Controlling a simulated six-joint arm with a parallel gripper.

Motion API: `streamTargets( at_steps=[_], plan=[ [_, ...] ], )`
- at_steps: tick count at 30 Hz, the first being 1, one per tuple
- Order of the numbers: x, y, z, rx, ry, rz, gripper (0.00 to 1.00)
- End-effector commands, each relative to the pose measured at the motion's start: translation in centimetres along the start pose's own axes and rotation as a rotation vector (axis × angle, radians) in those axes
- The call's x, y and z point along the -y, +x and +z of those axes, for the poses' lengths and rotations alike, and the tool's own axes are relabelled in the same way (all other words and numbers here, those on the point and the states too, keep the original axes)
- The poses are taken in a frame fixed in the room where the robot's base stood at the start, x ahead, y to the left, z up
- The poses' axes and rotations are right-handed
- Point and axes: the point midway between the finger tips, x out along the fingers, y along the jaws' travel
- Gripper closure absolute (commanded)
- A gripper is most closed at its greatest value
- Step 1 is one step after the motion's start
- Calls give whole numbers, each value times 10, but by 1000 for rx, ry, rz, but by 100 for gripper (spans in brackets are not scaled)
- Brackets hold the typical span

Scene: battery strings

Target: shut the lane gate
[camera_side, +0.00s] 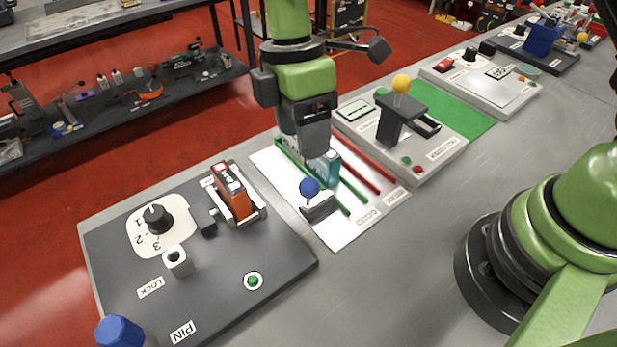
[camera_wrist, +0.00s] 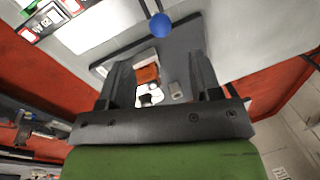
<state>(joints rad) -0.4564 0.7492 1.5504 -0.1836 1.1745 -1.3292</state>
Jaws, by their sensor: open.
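A blue ball knob (camera_side: 310,187) on a small grey block (camera_side: 319,207) stands at the near end of the green-railed lane, and I take it for the lane gate. Whether the gate is open or shut I cannot tell. A blue ball also shows in the wrist view (camera_wrist: 160,25), beyond my fingers. A teal pack (camera_side: 325,168) stands between the green rails (camera_side: 352,190), partly hidden by my gripper. My gripper (camera_side: 310,150) hangs over the lane mat, pointing down, behind the knob. In the wrist view my gripper (camera_wrist: 160,72) has its fingers apart with nothing held.
A dark panel (camera_side: 215,290) at the left carries an orange pack in a holder (camera_side: 236,195), a rotary dial (camera_side: 157,218) and a green button (camera_side: 253,281). Red rails (camera_side: 365,168) lie right of the lane. A yellow-knobbed lever unit (camera_side: 401,110) stands behind. Bare bench lies in front.

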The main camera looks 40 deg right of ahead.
Motion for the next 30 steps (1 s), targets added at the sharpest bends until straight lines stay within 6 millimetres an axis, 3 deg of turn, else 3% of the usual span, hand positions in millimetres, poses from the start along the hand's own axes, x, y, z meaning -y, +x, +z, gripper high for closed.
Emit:
streamTargets(
  at_steps=[12, 18, 25, 26, 30],
  plan=[
    [1, 73, 1, 1, 5, -4, 42],
    [1, 86, 0, -1, 6, -1, 42],
    [1, 87, 0, -2, 7, 0, 42],
    [1, 87, 0, -2, 7, 0, 44],
    [1, 87, 0, -2, 6, 0, 76]
  ],
)
